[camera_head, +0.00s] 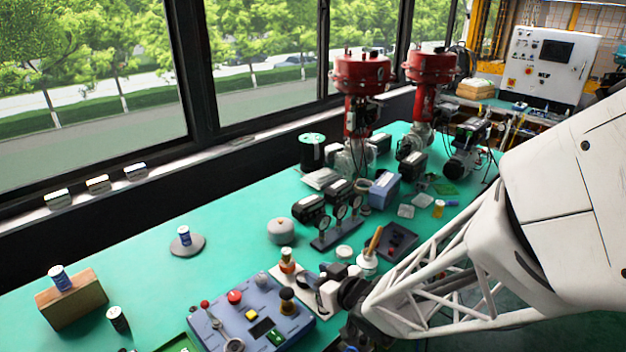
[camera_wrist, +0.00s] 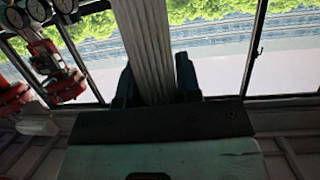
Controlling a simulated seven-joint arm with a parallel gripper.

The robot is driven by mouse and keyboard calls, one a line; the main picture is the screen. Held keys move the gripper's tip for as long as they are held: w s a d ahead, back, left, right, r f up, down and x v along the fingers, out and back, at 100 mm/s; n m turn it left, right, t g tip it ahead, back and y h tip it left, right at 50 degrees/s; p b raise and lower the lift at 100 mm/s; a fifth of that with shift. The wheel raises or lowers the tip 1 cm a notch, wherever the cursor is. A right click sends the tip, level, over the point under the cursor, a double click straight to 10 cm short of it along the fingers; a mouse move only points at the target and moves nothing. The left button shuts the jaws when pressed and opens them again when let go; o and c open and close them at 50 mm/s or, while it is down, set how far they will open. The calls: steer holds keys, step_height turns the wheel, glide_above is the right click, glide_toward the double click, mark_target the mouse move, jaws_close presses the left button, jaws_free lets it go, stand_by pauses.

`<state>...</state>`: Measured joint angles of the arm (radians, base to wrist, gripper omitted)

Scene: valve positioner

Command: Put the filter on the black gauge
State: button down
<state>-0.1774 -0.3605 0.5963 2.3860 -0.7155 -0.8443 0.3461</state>
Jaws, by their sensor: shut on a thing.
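In the wrist view my gripper (camera_wrist: 156,88) has its two dark fingers closed on either side of a pale, ribbed piece that looks like the filter (camera_wrist: 148,40). It extends away from the fingers. In the head view my gripper (camera_head: 326,287) is low over the bench, just right of the blue control box; the held piece is hard to make out there. Dark-rimmed gauges with white faces (camera_head: 340,212) stand in a row on a dark base behind my gripper, apart from it. Gauges (camera_wrist: 38,10) also show at the wrist view's top left. Which one is the black gauge I cannot tell.
The blue control box (camera_head: 262,312) with coloured buttons stands at front. A grey round canister (camera_head: 281,231) and a brown-handled white item (camera_head: 371,252) are near the gauges. Red-topped valves (camera_head: 361,75) stand behind. The green bench (camera_head: 140,255) is mostly clear at left.

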steer(key=shift+w+f, duration=0.1)
steer(key=shift+w, duration=0.05)
stand_by(0.3)
steer(key=w+a, duration=0.2)
steer(key=w, duration=0.5)
steer(key=w+a+f, duration=0.1)
steer(key=w+a, duration=0.2)
steer(key=w, duration=0.4)
steer(key=shift+w+a+f, duration=0.15)
steer(key=shift+w+f, duration=0.1)
steer(key=shift+w, duration=0.15)
steer(key=shift+f, duration=1.75)
steer(key=shift+f, duration=0.15)
steer(key=c, duration=0.8)
jaws_free()
